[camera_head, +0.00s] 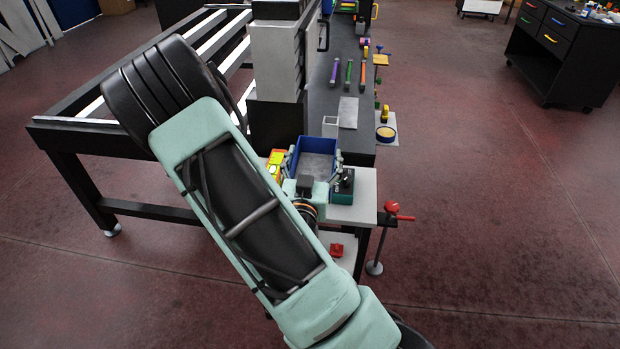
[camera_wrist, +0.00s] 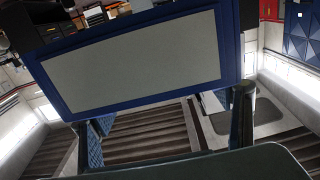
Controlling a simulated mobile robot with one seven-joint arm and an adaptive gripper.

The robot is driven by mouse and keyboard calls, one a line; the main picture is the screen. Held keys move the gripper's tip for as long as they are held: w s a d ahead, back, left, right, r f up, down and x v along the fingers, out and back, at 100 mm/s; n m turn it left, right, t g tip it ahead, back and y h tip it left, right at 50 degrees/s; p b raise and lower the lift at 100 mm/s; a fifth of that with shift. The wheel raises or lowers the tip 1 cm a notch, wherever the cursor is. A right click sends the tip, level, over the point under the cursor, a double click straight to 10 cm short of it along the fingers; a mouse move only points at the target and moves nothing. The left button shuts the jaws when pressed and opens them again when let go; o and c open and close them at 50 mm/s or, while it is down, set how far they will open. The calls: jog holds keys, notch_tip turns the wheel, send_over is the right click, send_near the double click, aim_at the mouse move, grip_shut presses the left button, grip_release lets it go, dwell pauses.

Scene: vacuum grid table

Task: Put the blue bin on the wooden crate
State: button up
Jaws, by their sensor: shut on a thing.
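The blue bin (camera_head: 316,145) is open-topped with a grey inside floor, and I see no contents in it. My gripper (camera_head: 312,165) has a finger on each side of the bin and is shut on it. In the wrist view the bin (camera_wrist: 150,100) fills the upper middle as a pale grey panel in a blue frame, tilted in the picture, with my gripper's fingers (camera_wrist: 165,115) at its lower left and right. Brown slats (camera_wrist: 150,130) show below and behind the bin. I cannot tell whether they are the wooden crate; no crate is clear in the head view.
A grey side shelf (camera_head: 360,198) lies beneath the bin area, with a green box (camera_head: 343,187) close right and a yellow item (camera_head: 275,163) close left. A dark bench (camera_head: 350,75) with coloured tools runs behind. A red-knobbed clamp (camera_head: 391,207) stands right.

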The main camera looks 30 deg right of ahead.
aim_at(310, 159)
jog(key=b, duration=0.2)
jog(key=f+b, duration=0.1)
jog(key=shift+w+d+f+b, duration=0.1)
jog(key=shift+w+d+b, duration=0.1)
jog(key=shift+w+b, duration=0.2)
jog(key=b, duration=0.1)
jog(key=w+b, duration=0.1)
jog(key=b, duration=0.1)
jog(key=w+b, duration=0.1)
jog(key=shift+w+d+f+b, duration=0.1)
jog(key=shift+d+f+b, duration=0.25)
jog(key=shift+f+b, duration=0.05)
jog(key=w+f, duration=0.2)
jog(key=w+d+f, duration=0.1)
jog(key=w+f, duration=0.1)
jog(key=f, duration=0.1)
jog(key=shift+w+d+f, duration=0.15)
jog(key=shift+w+d, duration=0.05)
jog(key=shift+w, duration=0.05)
jog(key=shift+w+f+b, duration=0.1)
jog(key=shift+f+b, duration=0.45)
jog(key=shift+f, duration=1.05)
jog(key=shift+f, duration=0.15)
jog(key=o, duration=1.3)
jog(key=shift+f, duration=0.1)
jog(key=o, duration=0.4)
jog(key=shift+o, duration=0.2)
jog(key=shift+r, duration=0.2)
